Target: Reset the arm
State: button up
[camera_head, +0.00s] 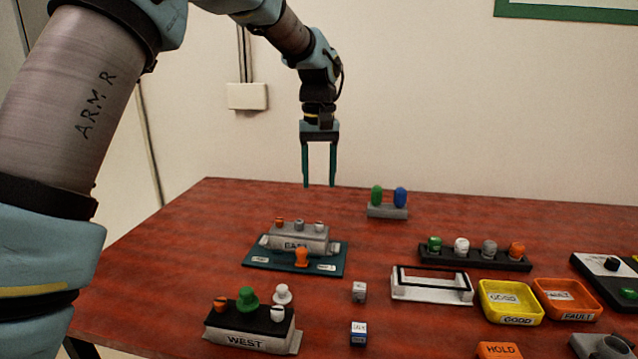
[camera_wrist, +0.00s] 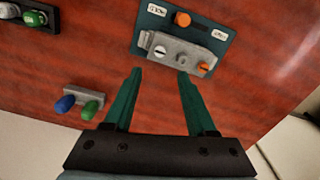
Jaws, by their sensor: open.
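My gripper (camera_head: 319,184) hangs above the back of the red table, fingers pointing down, open and empty. In the wrist view my gripper (camera_wrist: 158,78) shows two teal fingers spread apart, with only the table and the grey EAST block (camera_wrist: 178,52) beyond them. The arm reaches in from the upper left in the head view and is bent down at the wrist. The fingertips are apart from everything on the table.
The EAST block (camera_head: 298,241) sits on a teal board (camera_head: 258,261). A small stand with green and blue pegs (camera_head: 387,211) is at the back. The WEST block (camera_head: 250,333), a peg rack (camera_head: 474,259), a yellow GOOD tray (camera_head: 510,319) and an orange FAULT tray (camera_head: 576,315) stand nearer.

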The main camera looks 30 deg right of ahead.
dwell(0.3)
jog(key=w+a+f+n, duration=0.1)
jog(key=w+a+f, duration=0.15)
jog(key=a, duration=0.95)
jog(key=w+a+f+n, duration=0.1)
jog(key=w+a, duration=0.2)
jog(key=a, duration=0.8)
jog(key=s+a+f+n, duration=0.1)
jog(key=s+a, duration=0.4)
jog(key=a, duration=0.5)
jog(key=s+a+f+n+t, duration=0.1)
jog(key=s+a+f, duration=0.3)
jog(key=a, duration=0.7)
jog(key=shift+s+f+n+t, duration=0.15)
jog(key=shift+s+n+t, duration=0.15)
jog(key=shift+s+n, duration=0.1)
